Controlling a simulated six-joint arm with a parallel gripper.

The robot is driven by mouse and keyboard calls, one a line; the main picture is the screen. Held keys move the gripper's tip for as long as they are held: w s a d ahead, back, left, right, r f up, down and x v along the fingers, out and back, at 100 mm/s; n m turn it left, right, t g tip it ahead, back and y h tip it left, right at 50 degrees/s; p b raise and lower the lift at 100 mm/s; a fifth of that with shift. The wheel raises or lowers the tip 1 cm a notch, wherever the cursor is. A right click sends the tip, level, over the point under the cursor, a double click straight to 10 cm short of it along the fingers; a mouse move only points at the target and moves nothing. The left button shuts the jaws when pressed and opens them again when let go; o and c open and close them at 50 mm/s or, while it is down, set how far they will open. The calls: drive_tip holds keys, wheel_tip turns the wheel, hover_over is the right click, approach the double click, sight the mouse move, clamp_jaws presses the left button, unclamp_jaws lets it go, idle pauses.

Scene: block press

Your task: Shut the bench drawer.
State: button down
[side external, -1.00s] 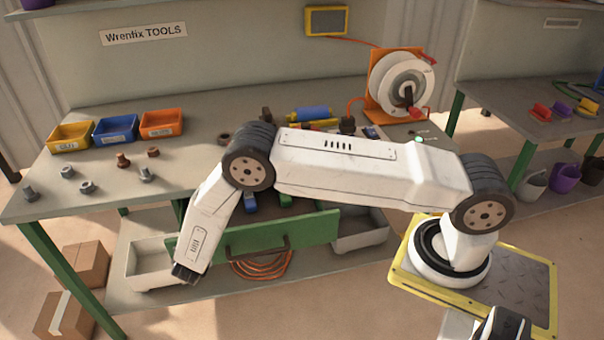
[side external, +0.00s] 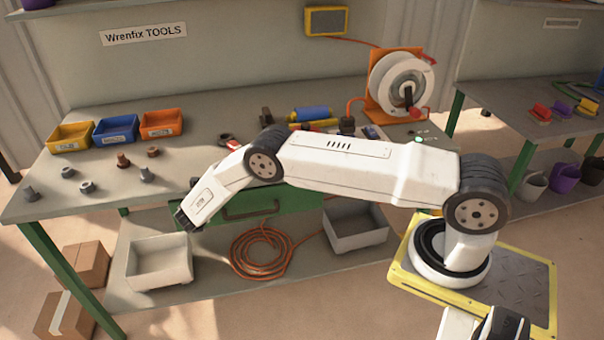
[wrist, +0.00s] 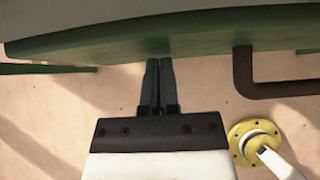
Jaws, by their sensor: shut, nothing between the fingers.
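The green drawer front (side external: 290,200) sits close under the bench's front edge in the side view, and the inside of the drawer is out of sight. Whether it is fully flush I cannot tell. Its dark handle (side external: 251,213) also shows right of my fingers in the wrist view (wrist: 243,75). My gripper (side external: 182,221) is shut and empty, near the left end of the drawer front. In the wrist view my fingertips (wrist: 159,62) meet the green front's lower edge (wrist: 200,40); whether they touch is unclear. My arm hides part of the front.
The bench top (side external: 215,185) carries bolts, nuts, small bins (side external: 115,129) and a cable reel (side external: 400,85). The lower shelf holds two grey trays (side external: 158,262) and a coiled orange cable (side external: 258,250). Floor in front of the bench is open.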

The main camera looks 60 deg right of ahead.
drive_tip(key=shift+w+d+r, duration=0.2)
drive_tip(key=shift+w+d, duration=0.05)
drive_tip(key=shift+d, duration=0.1)
drive_tip(key=shift+a, duration=0.1)
drive_tip(key=s+a+r, duration=0.6)
drive_tip(key=s+a, duration=0.2)
drive_tip(key=shift+a+r, duration=0.2)
drive_tip(key=shift+r, duration=0.15)
idle(0.6)
drive_tip(key=shift+s, duration=0.15)
